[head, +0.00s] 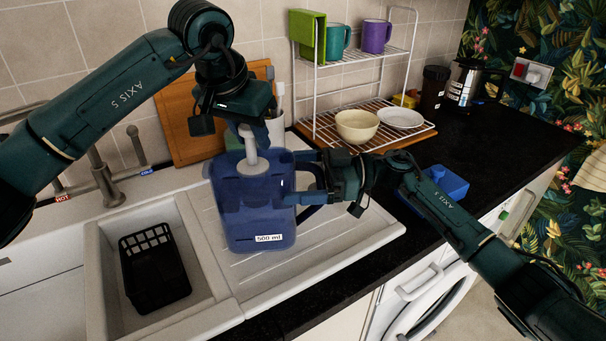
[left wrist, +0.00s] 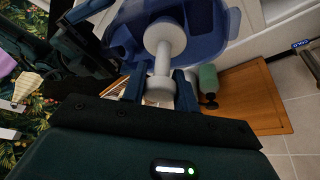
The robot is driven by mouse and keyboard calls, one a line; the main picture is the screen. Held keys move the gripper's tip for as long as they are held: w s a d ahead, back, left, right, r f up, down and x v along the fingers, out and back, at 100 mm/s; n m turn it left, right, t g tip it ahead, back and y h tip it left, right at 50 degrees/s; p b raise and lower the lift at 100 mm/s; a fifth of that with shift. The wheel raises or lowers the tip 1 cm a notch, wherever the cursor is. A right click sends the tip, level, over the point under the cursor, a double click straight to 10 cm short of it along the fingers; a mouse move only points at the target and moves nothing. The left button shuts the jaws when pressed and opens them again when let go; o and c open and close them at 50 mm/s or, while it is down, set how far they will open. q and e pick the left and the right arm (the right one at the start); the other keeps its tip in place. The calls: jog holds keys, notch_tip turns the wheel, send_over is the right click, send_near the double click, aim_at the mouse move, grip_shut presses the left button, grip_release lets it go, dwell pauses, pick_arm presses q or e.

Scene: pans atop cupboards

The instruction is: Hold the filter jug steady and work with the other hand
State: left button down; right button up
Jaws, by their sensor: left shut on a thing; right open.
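The filter jug (head: 253,215) is translucent blue with a "500 ml" label and stands upright on the ribbed drainboard. It also shows in the left wrist view (left wrist: 207,45). My left gripper (head: 257,134) is above the jug, shut on a white spool-shaped piece (head: 248,147). In the left wrist view the piece (left wrist: 165,45) sits between the fingers, its far end at the jug's opening. Whether it touches the jug is unclear. My right gripper (head: 308,177) is open at the jug's right side, by the handle (head: 312,211); contact there is hard to tell.
The sink (head: 165,215) with a black basket (head: 155,268) and tap (head: 107,180) is left. A wooden board (head: 175,118) leans behind. A wire rack (head: 345,62) with mugs, bowl (head: 357,125) and plate (head: 400,117) stands behind right. A blue container (head: 447,181) sits beyond my right arm.

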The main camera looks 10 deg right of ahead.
jog(key=c, duration=1.1)
jog(key=o, duration=1.1)
jog(key=c, duration=0.6)
